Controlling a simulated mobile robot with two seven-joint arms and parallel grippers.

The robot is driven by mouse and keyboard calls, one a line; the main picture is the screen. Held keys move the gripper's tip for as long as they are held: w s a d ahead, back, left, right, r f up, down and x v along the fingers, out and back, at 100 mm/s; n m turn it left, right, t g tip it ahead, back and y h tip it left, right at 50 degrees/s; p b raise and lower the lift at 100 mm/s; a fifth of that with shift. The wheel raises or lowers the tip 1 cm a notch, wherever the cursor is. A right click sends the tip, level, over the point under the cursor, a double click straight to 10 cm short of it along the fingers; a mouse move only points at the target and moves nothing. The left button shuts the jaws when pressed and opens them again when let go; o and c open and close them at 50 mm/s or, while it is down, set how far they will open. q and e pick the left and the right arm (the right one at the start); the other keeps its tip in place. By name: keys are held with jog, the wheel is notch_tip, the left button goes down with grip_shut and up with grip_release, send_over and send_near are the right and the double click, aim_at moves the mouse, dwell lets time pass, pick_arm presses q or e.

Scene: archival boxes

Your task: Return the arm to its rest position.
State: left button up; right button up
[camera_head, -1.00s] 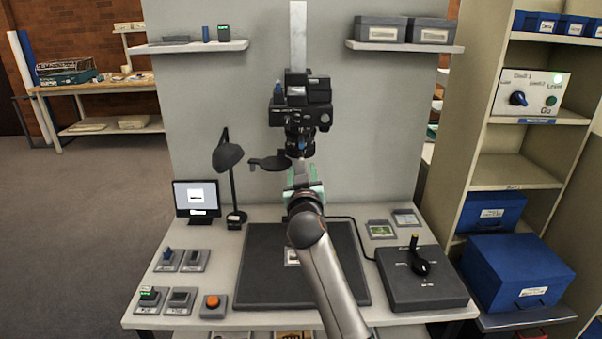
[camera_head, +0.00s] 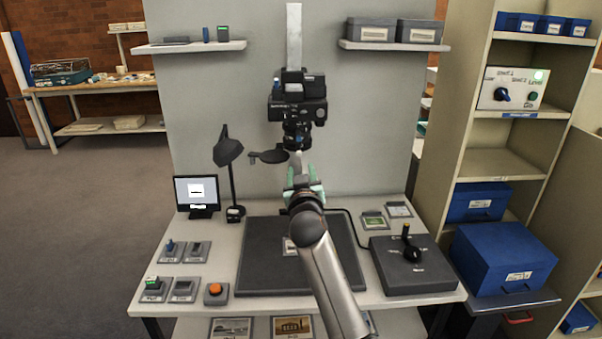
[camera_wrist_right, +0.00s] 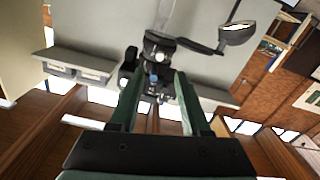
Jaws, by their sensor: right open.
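My right arm rises from the bottom of the head view over the table. Its gripper (camera_head: 303,180) has green fingers and is in front of the black column-mounted camera (camera_head: 300,100), just below its lens. In the right wrist view the two fingers (camera_wrist_right: 160,100) stand apart with nothing between them, and the camera (camera_wrist_right: 158,55) shows beyond their tips. I cannot tell the exact distance to it. My left gripper is not in view.
The table holds a dark mat (camera_head: 260,265), a black control box with a lever (camera_head: 412,265), a lamp (camera_head: 229,165), a small monitor (camera_head: 196,195) and several switches on the left. A shelf unit with blue boxes (camera_head: 503,258) stands at the right. A dark round filter arm (camera_head: 268,156) juts left beneath the camera.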

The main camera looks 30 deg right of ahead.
dwell(0.3)
jog(key=s+a+f+n+g+y+p, duration=0.1)
jog(key=s+a+f+n+y, duration=0.1)
jog(key=s+a+f, duration=0.4)
jog(key=s+a+f+n+g+y+p, duration=0.1)
jog(key=s+a+f+y+p, duration=0.15)
jog(key=f, duration=0.65)
jog(key=s+a+f+n+g+y+p, duration=0.1)
jog(key=s+a+f+n+y, duration=0.15)
jog(key=s+f, duration=0.35)
jog(key=s+a+f+g+y, duration=0.1)
jog(key=s+a+f, duration=0.2)
jog(key=s, duration=0.4)
jog(key=s+a+f+g+y+p, duration=0.1)
jog(key=s+a+f, duration=0.2)
jog(key=s, duration=0.4)
jog(key=s+a+f+g+y+p, duration=0.1)
jog(key=s+a+f+y, duration=0.1)
jog(key=s+a+f, duration=0.2)
jog(key=s, duration=0.2)
jog(key=shift+s+a+g, duration=0.3)
jog(key=shift+s, duration=0.1)
jog(key=shift+c, duration=0.3)
